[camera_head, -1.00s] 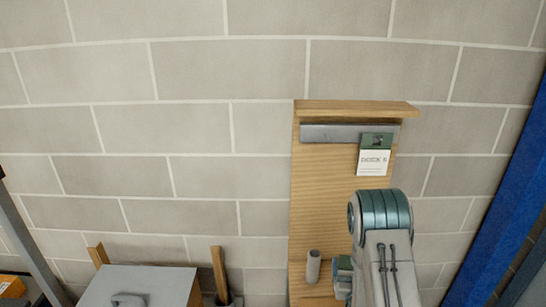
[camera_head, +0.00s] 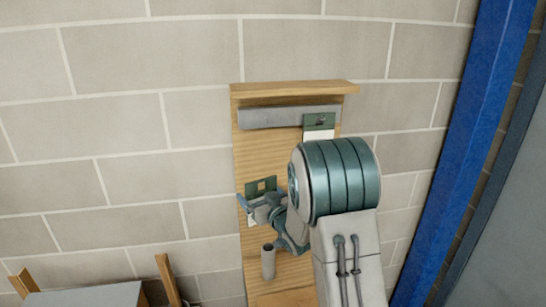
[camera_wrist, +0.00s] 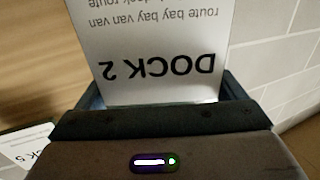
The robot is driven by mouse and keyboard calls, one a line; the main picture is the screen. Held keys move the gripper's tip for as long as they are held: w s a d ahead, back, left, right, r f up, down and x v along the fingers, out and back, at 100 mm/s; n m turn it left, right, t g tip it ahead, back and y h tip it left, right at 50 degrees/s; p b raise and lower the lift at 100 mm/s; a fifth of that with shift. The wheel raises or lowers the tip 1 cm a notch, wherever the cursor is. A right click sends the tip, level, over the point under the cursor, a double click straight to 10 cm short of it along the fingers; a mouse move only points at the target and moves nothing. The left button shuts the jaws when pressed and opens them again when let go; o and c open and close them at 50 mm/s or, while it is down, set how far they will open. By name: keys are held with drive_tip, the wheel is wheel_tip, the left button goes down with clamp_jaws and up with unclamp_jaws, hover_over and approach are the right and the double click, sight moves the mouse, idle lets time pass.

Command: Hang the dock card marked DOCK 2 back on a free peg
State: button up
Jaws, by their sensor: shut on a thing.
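My gripper (camera_head: 262,207) is shut on the DOCK 2 card (camera_wrist: 155,60), which fills the upper middle of the wrist view with its print upside down. In the head view the held card's green top (camera_head: 262,187) shows at the left edge of the wooden board (camera_head: 255,160); my arm and fingers hide part of it. Another card (camera_head: 319,126), green over white, hangs high on the board near its right side. A card ending in "K 5" (camera_wrist: 28,150) shows at lower left in the wrist view. I cannot make out a free peg.
A grey rail (camera_head: 275,116) runs under the board's top ledge (camera_head: 295,89). A short grey cylinder (camera_head: 268,262) stands out low on the board. A blue post (camera_head: 465,150) is at the right. A grey box top (camera_head: 85,296) and wooden handles are at lower left.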

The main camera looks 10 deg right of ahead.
drive_tip(key=s+d+r+b, duration=0.2)
drive_tip(key=r+b, duration=0.1)
drive_tip(key=r, duration=0.6)
drive_tip(key=s+d+r+b, duration=0.1)
drive_tip(key=s+r+b, duration=0.15)
drive_tip(key=r, duration=0.55)
drive_tip(key=w, duration=0.6)
drive_tip(key=shift+w+d, duration=0.15)
drive_tip(key=shift+w+p, duration=0.1)
drive_tip(key=shift+p, duration=0.4)
idle(0.7)
drive_tip(key=shift+w+p, duration=0.4)
drive_tip(key=shift+w, duration=0.65)
drive_tip(key=shift+w, duration=0.2)
idle(0.7)
